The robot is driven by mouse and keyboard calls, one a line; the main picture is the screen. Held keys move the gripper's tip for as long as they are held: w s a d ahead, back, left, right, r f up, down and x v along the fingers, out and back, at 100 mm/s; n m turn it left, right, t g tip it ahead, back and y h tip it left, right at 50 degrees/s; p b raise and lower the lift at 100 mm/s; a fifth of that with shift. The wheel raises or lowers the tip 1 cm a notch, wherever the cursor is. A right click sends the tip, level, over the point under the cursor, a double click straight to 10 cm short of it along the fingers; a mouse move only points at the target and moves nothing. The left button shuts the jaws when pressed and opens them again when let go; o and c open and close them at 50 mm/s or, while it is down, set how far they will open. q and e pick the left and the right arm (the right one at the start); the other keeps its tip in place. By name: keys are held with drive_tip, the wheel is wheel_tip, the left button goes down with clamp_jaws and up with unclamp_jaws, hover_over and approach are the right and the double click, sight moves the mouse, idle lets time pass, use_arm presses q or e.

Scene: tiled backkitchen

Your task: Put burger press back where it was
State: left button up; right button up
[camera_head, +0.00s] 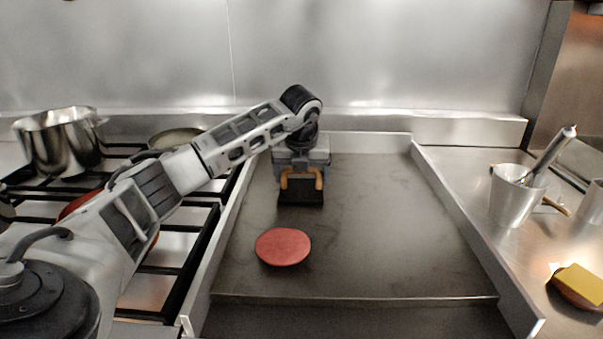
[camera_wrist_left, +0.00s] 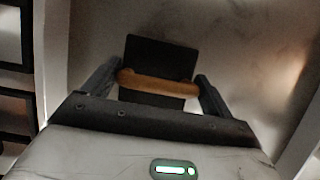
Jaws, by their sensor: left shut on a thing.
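The burger press shows as a dark plate (camera_head: 301,197) with a tan wooden handle, at the back left of the griddle in the head view. My left gripper (camera_head: 301,180) is shut on the handle. In the left wrist view the handle (camera_wrist_left: 157,84) lies across between the fingers of my left gripper (camera_wrist_left: 158,88), with the black plate (camera_wrist_left: 160,55) beyond it. I cannot tell whether the plate touches the griddle. A red round burger patty (camera_head: 283,247) lies on the griddle in front of the press. My right gripper is not in view.
The flat griddle (camera_head: 380,225) has raised side walls and is bare on its right. A stove with a steel pot (camera_head: 58,140) stands at left. A metal cup (camera_head: 513,195) with utensils and a yellow sponge (camera_head: 580,280) are on the right counter.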

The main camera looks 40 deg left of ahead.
use_arm(q)
drive_tip(key=o, duration=1.2)
drive_tip(key=v, duration=1.2)
drive_tip(key=shift+r, duration=0.15)
